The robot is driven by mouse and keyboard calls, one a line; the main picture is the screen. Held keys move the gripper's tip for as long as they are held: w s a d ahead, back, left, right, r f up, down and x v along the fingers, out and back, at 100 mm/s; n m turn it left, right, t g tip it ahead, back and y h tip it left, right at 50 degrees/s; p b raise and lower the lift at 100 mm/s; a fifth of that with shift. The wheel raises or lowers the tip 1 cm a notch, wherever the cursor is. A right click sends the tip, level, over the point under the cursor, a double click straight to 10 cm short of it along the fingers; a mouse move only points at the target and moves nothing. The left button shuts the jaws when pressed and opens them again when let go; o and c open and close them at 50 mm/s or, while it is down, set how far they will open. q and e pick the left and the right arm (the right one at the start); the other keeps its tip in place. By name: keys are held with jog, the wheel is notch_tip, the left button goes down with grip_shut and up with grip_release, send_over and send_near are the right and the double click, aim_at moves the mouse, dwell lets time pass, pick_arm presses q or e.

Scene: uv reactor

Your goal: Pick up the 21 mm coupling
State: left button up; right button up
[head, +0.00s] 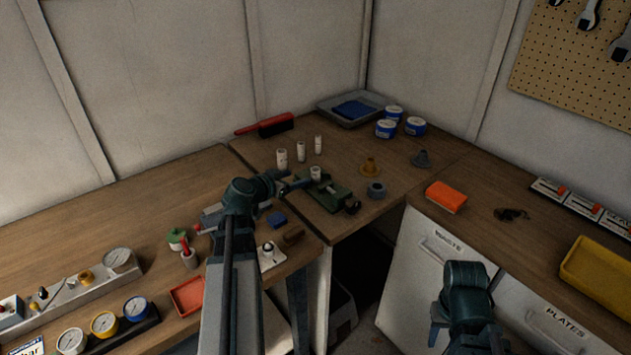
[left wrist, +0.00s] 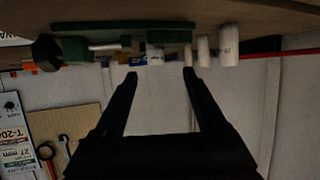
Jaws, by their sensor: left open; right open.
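Three white cylindrical couplings stand upright in a row on the corner bench, the left one (head: 282,158), the middle one (head: 301,152) and the right one (head: 318,145). Their size marks are too small to read, so I cannot tell which is 21 mm. Another short white cylinder (head: 316,174) is at the green bench fixture (head: 330,196). My left gripper (head: 303,182) is open and empty beside this fixture.
Blue-and-white tubs (head: 386,129) and a grey tray (head: 327,109) are behind. A red-handled brush (head: 275,125) lies near the wall. A gap separates the cabinets below.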

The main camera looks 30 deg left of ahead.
aim_at(313, 173)
pick_arm(q)
jog(key=x, duration=0.3)
jog(key=shift+w+f+b, duration=0.1)
jog(key=shift+w+b, duration=0.05)
jog(key=shift+b, duration=0.25)
jog(key=shift+w, duration=0.1)
jog(key=shift+d, duration=0.1)
jog(key=x, duration=0.1)
jog(key=b+x, duration=0.1)
jog(key=x, duration=0.3)
jog(key=shift+w+d+b, duration=0.25)
jog(key=shift+d+b, duration=0.1)
jog(key=shift+d, duration=0.05)
jog(key=shift+s+r, duration=0.1)
jog(key=shift+r, duration=0.1)
grip_shut()
